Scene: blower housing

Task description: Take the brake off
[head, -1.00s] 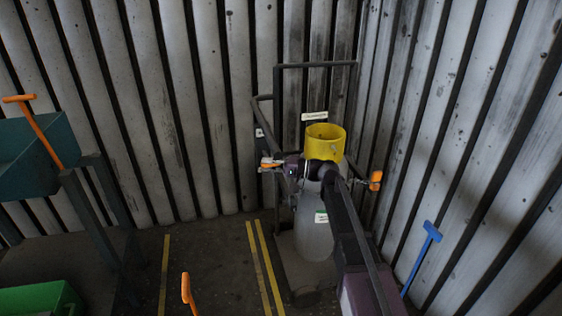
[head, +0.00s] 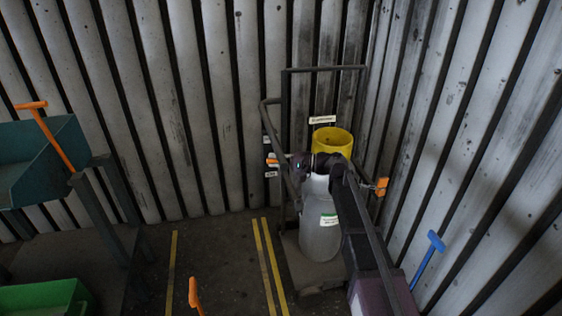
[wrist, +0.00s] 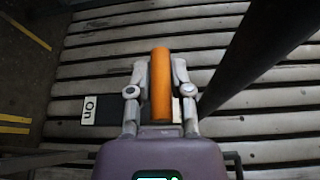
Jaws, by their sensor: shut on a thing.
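In the wrist view an orange handle (wrist: 161,85) stands between the two fingers of my gripper (wrist: 160,72), which is shut on it. A dark plate with a white label reading "on" (wrist: 90,108) lies just left of the handle. A pale patch shows to the right, mostly hidden by the handle and finger. In the head view my gripper (head: 281,162) is at the left side of the dark tube frame (head: 268,115). Only a small bit of the orange handle (head: 271,161) shows there, by white labels. Whether this handle is the brake cannot be read.
A yellow cylinder (head: 335,139) and a grey bottle-shaped body (head: 320,240) stand inside the frame, partly behind my arm. Another orange handle (head: 381,187) is at the right. A blue handle (head: 428,258), a teal bin (head: 35,160) and a green crate (head: 45,298) stand around. Corrugated walls close the corner.

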